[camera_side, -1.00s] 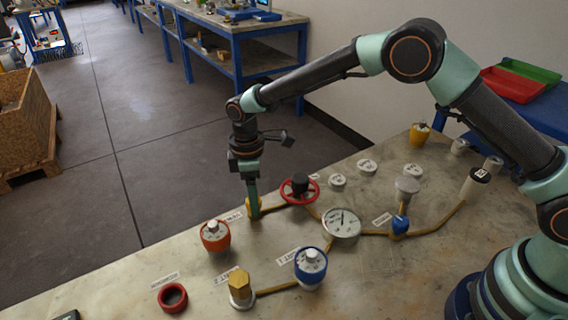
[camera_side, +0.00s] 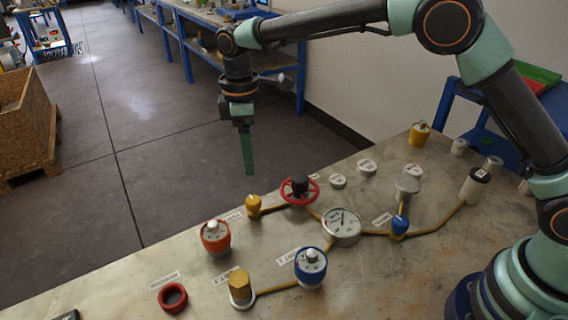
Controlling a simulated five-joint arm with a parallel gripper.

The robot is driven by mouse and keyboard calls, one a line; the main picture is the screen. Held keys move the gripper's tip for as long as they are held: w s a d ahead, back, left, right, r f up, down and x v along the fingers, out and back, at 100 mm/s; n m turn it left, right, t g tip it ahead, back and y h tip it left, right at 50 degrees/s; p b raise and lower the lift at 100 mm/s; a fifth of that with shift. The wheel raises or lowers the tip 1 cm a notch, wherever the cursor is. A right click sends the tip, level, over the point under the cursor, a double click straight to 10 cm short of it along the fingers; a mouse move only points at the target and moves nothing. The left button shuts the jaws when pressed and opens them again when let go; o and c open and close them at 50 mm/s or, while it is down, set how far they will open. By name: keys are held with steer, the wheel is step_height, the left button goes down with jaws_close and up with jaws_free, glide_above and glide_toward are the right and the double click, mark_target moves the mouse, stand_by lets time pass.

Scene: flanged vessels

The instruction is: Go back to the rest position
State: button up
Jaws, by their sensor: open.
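My gripper (camera_side: 249,172) hangs in the air with its fingers pointing down, above the far left edge of the metal bench (camera_side: 120,288). It is open and holds nothing; from this side the fingers overlap, so the gap between them does not show. A small yellow valve knob (camera_side: 254,207) stands on the bench below the fingertips, clear of them.
Near the knob stand a red handwheel (camera_side: 300,192), an orange vessel (camera_side: 215,237), a blue vessel (camera_side: 310,267) and a round gauge (camera_side: 342,226). A red ring (camera_side: 173,297) lies at the front. A wooden crate (camera_side: 27,128) stands on the floor at left.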

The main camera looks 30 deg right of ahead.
steer(key=shift+r, duration=0.15)
steer(key=s+d+r+m+t, duration=0.3)
steer(key=s+d+r+m, duration=0.3)
steer(key=d+r, duration=0.55)
steer(key=s+d+f+m+t, duration=0.2)
steer(key=s+d+m, duration=0.4)
steer(key=s+d, duration=0.4)
steer(key=s+t, duration=0.1)
steer(key=s, duration=0.2)
steer(key=shift+s+m, duration=0.25)
steer(key=shift+m, duration=0.15)
